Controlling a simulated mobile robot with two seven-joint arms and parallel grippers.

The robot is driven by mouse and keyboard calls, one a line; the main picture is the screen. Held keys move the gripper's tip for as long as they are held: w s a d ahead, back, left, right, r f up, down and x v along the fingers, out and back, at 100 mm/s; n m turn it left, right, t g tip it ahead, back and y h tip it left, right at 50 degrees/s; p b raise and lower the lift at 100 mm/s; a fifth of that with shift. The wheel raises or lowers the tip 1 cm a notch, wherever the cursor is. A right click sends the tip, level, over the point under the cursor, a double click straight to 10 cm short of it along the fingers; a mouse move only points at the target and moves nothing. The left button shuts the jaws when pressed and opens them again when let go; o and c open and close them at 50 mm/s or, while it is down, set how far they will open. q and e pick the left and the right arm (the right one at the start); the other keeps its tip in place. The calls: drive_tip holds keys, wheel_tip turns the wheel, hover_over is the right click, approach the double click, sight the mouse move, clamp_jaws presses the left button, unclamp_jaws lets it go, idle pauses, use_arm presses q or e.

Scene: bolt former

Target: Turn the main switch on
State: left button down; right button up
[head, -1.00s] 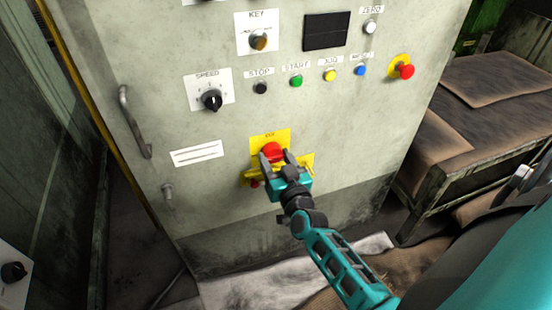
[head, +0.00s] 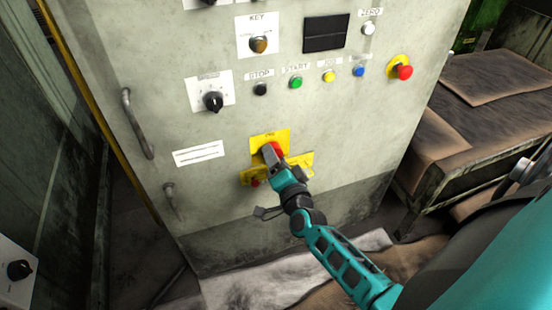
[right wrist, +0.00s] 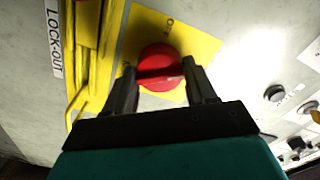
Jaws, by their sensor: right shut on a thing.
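The main switch is a red rotary knob (head: 276,149) on a yellow plate (head: 283,136), low on the front of the grey cabinet. My right gripper (head: 272,156) is at the knob, partly covering it. In the right wrist view the red knob (right wrist: 160,68) sits between the two dark fingertips (right wrist: 162,82), and the gripper is shut on it. The knob's raised grip bar runs across between the fingers. Part of the yellow plate (right wrist: 200,45) shows around the knob. My left gripper is not in view.
Yellow lock-out parts (right wrist: 90,50) lie close beside the knob in the wrist view. Above it on the cabinet (head: 225,130) are a speed dial (head: 213,102), a key switch (head: 259,44), several buttons and a red emergency button (head: 404,72). A bench (head: 490,120) stands at the right.

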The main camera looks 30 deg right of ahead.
drive_tip(key=shift+m+b, duration=0.4)
drive_tip(key=shift+m, duration=2.9)
drive_tip(key=o, duration=1)
drive_tip(key=shift+o, duration=0.2)
drive_tip(key=p+v, duration=0.1)
drive_tip(key=v, duration=1.2)
drive_tip(key=shift+d, duration=0.1)
